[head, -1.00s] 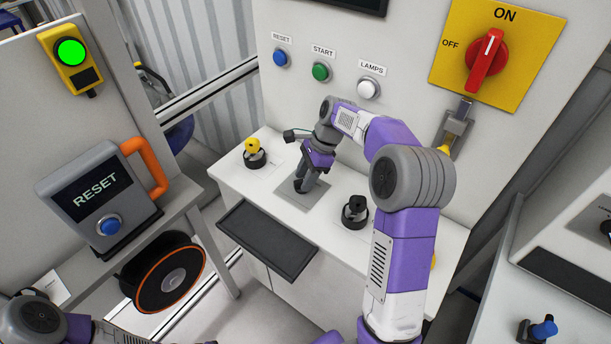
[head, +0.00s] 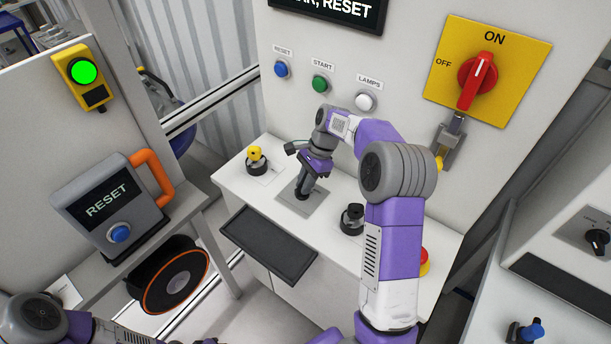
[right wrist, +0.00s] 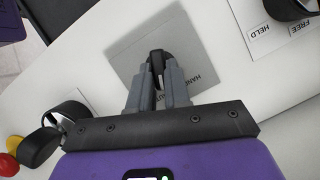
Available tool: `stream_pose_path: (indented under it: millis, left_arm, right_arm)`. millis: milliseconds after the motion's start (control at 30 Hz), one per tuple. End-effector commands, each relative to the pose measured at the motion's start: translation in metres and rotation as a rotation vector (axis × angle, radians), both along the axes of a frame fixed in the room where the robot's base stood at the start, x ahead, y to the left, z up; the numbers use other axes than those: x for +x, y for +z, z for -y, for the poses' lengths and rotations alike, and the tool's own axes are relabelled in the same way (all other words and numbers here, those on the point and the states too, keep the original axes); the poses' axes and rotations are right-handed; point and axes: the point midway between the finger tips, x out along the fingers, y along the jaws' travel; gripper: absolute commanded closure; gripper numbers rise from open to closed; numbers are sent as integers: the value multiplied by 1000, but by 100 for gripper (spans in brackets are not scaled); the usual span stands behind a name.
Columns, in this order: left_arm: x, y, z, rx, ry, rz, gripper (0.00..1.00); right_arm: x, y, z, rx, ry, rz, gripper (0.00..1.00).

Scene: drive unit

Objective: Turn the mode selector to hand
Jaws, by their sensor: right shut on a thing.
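The mode selector is a dark knob (right wrist: 157,62) on a grey plate (right wrist: 180,38) lettered HAND, the rest of the lettering being covered. In the head view the plate (head: 318,201) lies on the white console top. My right gripper (head: 302,193) points down over it. In the right wrist view the two grey fingers of my right gripper (right wrist: 158,80) are shut on the knob, one on each side. The knob's pointing direction is hard to tell. My left gripper is out of view; only part of my left arm shows at bottom left.
A yellow-topped knob (head: 256,160) stands left on the console, a black switch (head: 352,219) right, and a red-and-yellow button (head: 424,262) farther right. Behind rises a panel with RESET, START and LAMPS buttons and a red rotary switch (head: 478,78). A black tray (head: 268,245) juts out in front.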

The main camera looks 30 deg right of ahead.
Motion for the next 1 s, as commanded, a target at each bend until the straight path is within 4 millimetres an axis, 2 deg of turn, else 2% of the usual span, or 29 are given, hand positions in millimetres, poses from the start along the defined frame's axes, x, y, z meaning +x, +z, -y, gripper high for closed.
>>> stream_pose_path:
  millis: [33,100,400,700,1000]
  left_arm:
    - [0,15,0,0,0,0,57]
    - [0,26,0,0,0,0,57]
    - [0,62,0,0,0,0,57]
    - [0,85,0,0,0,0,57]
    - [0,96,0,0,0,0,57]
  right_arm:
    - [0,6,0,1,44,-4,100]
    - [1,6,0,1,110,-4,100]
    - [4,4,-1,1,397,-3,100]
    - [7,3,-3,1,672,-2,100]
    - [8,1,-4,0,879,0,100]
